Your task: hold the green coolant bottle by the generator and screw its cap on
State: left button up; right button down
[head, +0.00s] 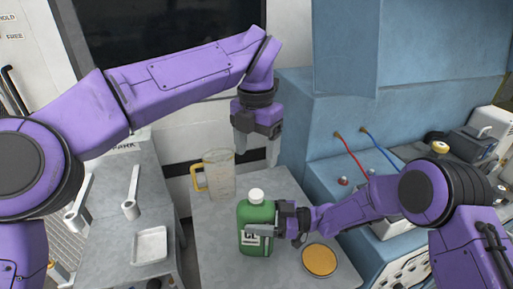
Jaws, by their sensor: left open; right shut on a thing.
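The green coolant bottle (257,212) stands upright on the grey table in the middle of the head view. A white cap (256,195) sits on top of its neck; I cannot tell how tightly. My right gripper (264,230) is shut on the bottle's body from the right, with a finger across its front near the white label. My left gripper (257,155) is open and empty, pointing down above and beyond the bottle, apart from the cap. I cannot tell for sure which machine is the generator.
A clear measuring jug (219,176) with a yellow handle stands behind left of the bottle. A round dish with an orange-yellow top (319,260) lies at front right. A blue cabinet (335,120) borders the table. A side bench (110,180) holds wrenches and a tray (150,245).

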grip_release()
jog(key=shift+d+f, duration=0.1)
jog(key=shift+d, duration=0.2)
pick_arm(q)
notch_tip(320, 180, down, 4)
jog(key=b, duration=0.3)
jog(key=shift+r, duration=0.25)
jog(key=shift+b, duration=0.3)
pick_arm(e)
jog(key=d, duration=1)
jog(key=shift+s, duration=0.4)
